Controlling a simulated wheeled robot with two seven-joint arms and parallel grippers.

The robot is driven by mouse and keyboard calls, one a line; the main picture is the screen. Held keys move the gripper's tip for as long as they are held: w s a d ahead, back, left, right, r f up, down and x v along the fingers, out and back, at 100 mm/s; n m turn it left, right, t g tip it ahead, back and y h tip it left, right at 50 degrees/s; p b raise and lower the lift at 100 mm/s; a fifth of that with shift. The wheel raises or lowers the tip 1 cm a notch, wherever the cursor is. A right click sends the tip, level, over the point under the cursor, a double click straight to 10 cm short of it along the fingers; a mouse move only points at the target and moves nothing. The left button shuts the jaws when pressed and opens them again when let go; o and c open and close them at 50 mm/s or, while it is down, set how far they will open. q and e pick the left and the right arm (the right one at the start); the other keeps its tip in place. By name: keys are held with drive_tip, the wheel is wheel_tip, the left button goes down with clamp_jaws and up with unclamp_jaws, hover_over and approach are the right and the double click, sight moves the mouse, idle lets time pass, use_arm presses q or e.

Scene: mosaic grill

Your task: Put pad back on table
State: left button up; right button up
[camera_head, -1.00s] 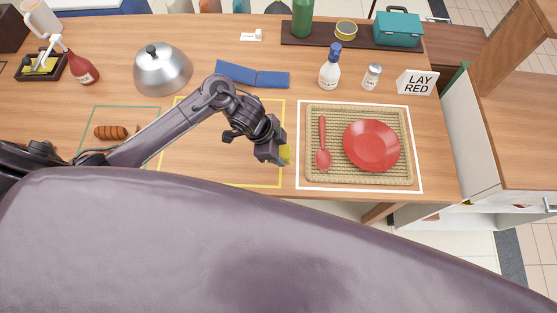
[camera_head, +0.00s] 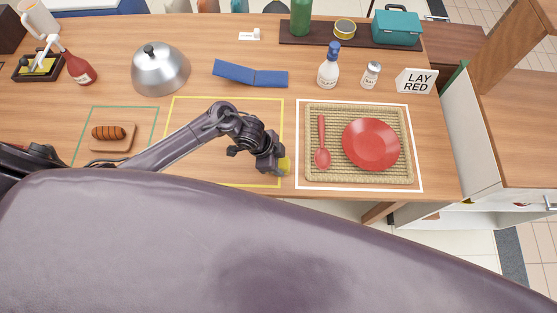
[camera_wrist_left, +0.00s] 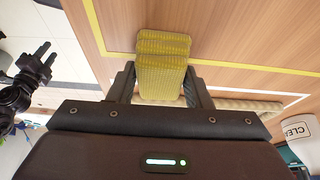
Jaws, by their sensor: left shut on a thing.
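The pad (camera_wrist_left: 162,68) is a yellow, ribbed block. In the left wrist view it sits between the two fingers of my left gripper (camera_wrist_left: 160,85), which is shut on it. In the head view the pad (camera_head: 285,166) shows as a small yellow patch at the tip of my left gripper (camera_head: 277,167). They are at the front right corner of the yellow outlined square (camera_head: 225,98) on the wooden table (camera_head: 200,30). I cannot tell whether the pad touches the table. My right gripper is not in the head view.
A woven mat (camera_head: 400,113) with a red plate (camera_head: 371,144) and red spoon (camera_head: 322,150) lies right of my gripper in a white outline. A sausage on a board (camera_head: 112,147) is at left. A metal dome (camera_head: 160,72) and folded blue cloth (camera_head: 250,76) lie behind.

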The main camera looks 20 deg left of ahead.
use_arm(q)
drive_tip(key=o, duration=0.9)
drive_tip(key=shift+r, duration=0.2)
drive_tip(key=p+v, duration=0.1)
drive_tip(key=v, duration=1.1)
drive_tip(key=shift+f, duration=0.1)
